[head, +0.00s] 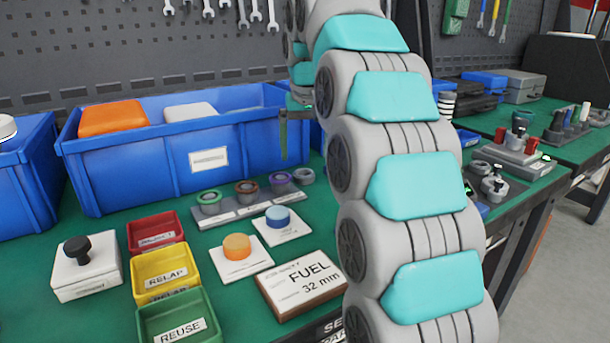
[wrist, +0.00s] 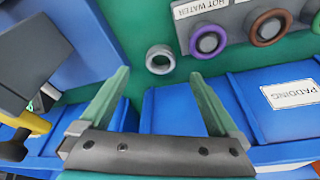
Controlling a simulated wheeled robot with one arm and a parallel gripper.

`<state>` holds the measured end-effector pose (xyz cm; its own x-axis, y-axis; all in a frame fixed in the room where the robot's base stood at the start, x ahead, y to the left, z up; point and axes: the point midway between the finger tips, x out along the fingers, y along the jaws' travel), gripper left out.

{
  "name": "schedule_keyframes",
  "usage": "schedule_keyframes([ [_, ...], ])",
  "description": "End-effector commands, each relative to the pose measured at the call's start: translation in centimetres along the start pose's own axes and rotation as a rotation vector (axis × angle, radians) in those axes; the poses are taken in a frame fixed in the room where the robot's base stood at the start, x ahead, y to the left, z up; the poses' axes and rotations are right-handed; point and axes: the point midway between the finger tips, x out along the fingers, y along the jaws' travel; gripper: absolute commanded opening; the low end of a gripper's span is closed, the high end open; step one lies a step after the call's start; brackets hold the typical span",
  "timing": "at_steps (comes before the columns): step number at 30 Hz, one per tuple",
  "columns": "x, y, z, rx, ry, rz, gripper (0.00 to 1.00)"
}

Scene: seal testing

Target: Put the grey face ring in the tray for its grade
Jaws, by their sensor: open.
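The grey face ring (wrist: 160,59) lies flat on the green bench top beside the end of the ring rack. It also shows in the head view (head: 304,175), just left of my arm. My gripper (wrist: 160,76) is open and empty, its two green fingers pointing towards the ring, which appears beyond and between the fingertips, not touched. In the head view a finger shows in front of the blue bin, above the bench. Three trays stand at the front left: red REJECT (head: 156,248), yellow RELAP (head: 137,280) and green REUSE (head: 158,337). No ring shows in them.
A rack (head: 229,211) holds green, brown and purple rings close to the grey ring. The large blue bin (head: 130,172) stands behind.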

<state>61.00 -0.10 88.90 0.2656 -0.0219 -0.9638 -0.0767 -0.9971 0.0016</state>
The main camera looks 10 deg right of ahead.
Motion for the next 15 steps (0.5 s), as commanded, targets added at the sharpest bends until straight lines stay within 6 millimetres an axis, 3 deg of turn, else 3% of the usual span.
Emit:
schedule_keyframes([
  [8,1.4,0.0,0.0,0.001,-0.002,-0.001,0.97],
  [15,4.2,-0.1,-0.2,0.002,-0.005,-0.001,0.97],
])
